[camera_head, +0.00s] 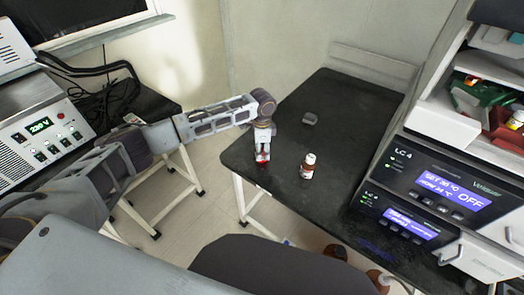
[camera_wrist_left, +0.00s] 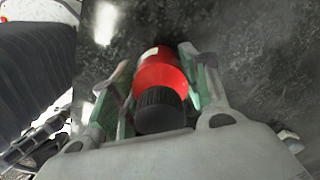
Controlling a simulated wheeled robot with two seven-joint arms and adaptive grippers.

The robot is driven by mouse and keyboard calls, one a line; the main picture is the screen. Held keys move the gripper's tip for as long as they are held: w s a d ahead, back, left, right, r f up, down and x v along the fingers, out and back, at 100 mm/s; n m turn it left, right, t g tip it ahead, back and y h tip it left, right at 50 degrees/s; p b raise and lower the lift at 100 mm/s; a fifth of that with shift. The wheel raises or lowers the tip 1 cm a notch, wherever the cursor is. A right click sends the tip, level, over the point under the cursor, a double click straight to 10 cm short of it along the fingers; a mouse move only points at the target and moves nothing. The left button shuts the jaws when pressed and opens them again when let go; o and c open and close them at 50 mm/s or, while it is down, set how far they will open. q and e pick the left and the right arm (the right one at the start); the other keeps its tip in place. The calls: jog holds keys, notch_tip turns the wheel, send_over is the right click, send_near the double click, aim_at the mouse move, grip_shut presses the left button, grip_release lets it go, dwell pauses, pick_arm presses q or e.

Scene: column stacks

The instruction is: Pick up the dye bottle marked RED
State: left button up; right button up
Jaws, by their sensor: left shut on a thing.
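A red bottle with a black cap (camera_wrist_left: 160,73) lies between the fingers of my left gripper (camera_wrist_left: 155,85) in the left wrist view, with green-edged fingers on either side. In the head view my left gripper (camera_head: 262,155) points down at the left part of the black bench, shut on this bottle, of which a little red shows between the fingers. I cannot read its marking or tell whether it touches the bench. A second bottle (camera_head: 308,166), with a white cap and a red-brown and white body, stands upright just to the right. My right gripper is not in view.
The black bench (camera_head: 345,120) is mostly clear behind the bottles. A small grey object (camera_head: 310,118) lies on it further back. Lab units with lit blue displays (camera_head: 440,188) stand at the right. A power supply (camera_head: 40,140) stands at the left.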

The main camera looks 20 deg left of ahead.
pick_arm(q)
jog(key=shift+r, duration=0.75)
notch_tip(320, 180, up, 7)
jog(key=shift+f, duration=0.1)
jog(key=shift+r, duration=0.75)
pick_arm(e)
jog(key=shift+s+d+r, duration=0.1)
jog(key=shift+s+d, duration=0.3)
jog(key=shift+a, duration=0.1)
